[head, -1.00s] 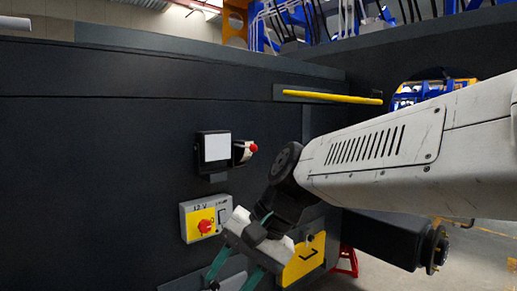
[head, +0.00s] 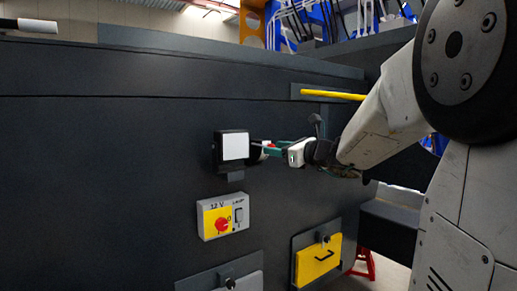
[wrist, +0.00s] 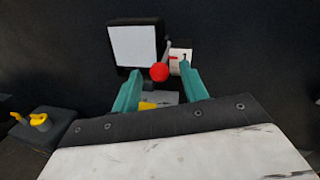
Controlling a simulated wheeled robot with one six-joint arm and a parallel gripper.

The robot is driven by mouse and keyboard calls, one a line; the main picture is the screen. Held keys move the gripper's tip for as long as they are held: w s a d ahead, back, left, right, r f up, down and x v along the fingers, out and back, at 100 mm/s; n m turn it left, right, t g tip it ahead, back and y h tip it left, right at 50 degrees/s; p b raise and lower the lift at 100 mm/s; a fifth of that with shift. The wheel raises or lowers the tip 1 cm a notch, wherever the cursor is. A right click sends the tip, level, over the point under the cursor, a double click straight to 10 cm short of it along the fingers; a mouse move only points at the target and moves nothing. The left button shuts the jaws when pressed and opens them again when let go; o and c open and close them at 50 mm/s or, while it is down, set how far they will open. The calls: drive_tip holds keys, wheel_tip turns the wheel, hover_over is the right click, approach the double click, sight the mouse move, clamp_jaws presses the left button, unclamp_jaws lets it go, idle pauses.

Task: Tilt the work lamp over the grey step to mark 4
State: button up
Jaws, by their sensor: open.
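The work lamp (head: 233,146) has a black housing and a white face and is mounted on the dark wall, above the grey step (head: 245,284). It shows face-on in the wrist view (wrist: 135,46). A red ball knob (wrist: 159,72) on a thin lever is at its right side. Behind it is a small white plate (wrist: 181,60) with a red mark; its numbers are too small to read. My gripper (wrist: 161,75) is open, its green fingers on either side of the knob in the wrist view. I cannot tell whether they touch it. In the head view my gripper (head: 272,150) partly hides the knob and plate.
A 12 V switch box (head: 223,216) with a red rotary knob is below the lamp. A yellow step (head: 317,260) is at lower right and a yellow rail (head: 333,95) at upper right. The wall left of the lamp is clear.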

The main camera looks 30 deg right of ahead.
drive_tip(key=shift+x, duration=1.3)
clamp_jaws()
